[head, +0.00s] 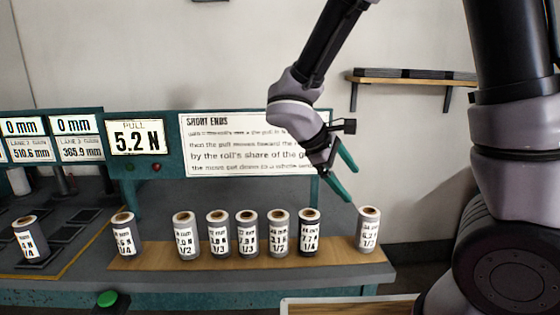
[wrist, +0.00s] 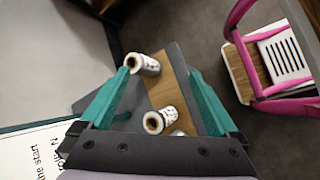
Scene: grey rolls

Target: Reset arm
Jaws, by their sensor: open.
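My gripper (head: 350,182) is open and empty. It hangs in the air above the right part of the bench, in front of the printed board, with its teal fingers pointing down to the right. In the wrist view its fingers (wrist: 159,74) stand wide apart, with one roll (wrist: 147,64) beside the left fingertip and another roll (wrist: 161,121) between the fingers, both below them. Several upright labelled rolls (head: 247,232) stand in a row on a wooden strip (head: 340,247). The rightmost roll (head: 368,230) stands apart from the others.
Another roll (head: 30,238) stands at the left on a dark pad. A display (head: 138,138) reads 5.2 N beside the "SHORT ENDS" board (head: 250,145). A green button (head: 107,299) is at the front. A wall shelf (head: 415,79) is at the right. The wrist view shows a pink-framed item (wrist: 275,60).

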